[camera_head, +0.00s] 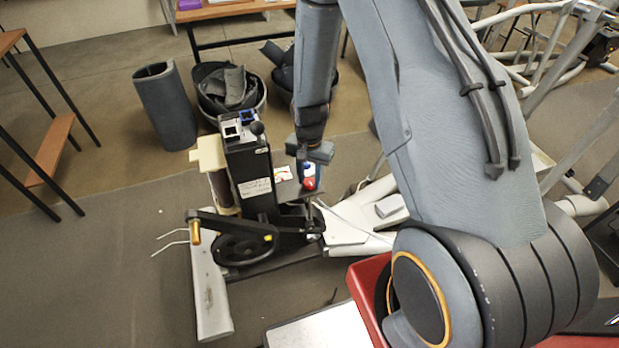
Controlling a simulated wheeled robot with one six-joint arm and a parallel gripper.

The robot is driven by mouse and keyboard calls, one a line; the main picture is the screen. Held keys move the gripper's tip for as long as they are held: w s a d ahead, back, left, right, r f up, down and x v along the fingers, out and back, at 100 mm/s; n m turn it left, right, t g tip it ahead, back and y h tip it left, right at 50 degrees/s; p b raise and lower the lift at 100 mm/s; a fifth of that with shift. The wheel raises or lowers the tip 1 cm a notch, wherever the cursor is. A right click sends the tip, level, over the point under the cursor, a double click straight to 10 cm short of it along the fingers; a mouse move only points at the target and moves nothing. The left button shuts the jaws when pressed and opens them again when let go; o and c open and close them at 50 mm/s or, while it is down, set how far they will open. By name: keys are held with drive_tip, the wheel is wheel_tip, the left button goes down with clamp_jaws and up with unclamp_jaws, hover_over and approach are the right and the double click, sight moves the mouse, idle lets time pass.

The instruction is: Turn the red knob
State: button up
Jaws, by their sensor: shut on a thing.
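The red knob (309,184) is a small round red ball at the right side of a black machine (251,175), on top of a thin upright post. My gripper (308,170) reaches down from above and is right at the knob, shut on it. The gripper's fingers are small in this view, and part of the knob is hidden by them. My grey arm crosses the right half of the picture.
A black crank wheel (240,244) with a pedal arm sits low at the machine's front. A grey cylinder (165,105) and a dark bin (228,88) stand behind. A wooden shelf (50,152) is at left. Open floor lies at front left.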

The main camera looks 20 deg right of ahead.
sight(310, 181)
drive_tip(key=shift+w, duration=0.1)
idle(0.3)
drive_tip(key=o, duration=1)
drive_tip(key=shift+o, duration=0.2)
drive_tip(key=shift+r+b, duration=0.75)
drive_tip(key=shift+r, duration=3.2)
drive_tip(key=s+a+r+n, duration=0.1)
drive_tip(key=s+r+n, duration=0.7)
drive_tip(key=s+r, duration=0.8)
drive_tip(key=shift+s+r+t, duration=0.2)
drive_tip(key=shift+s+t, duration=0.2)
drive_tip(key=shift+s, duration=0.05)
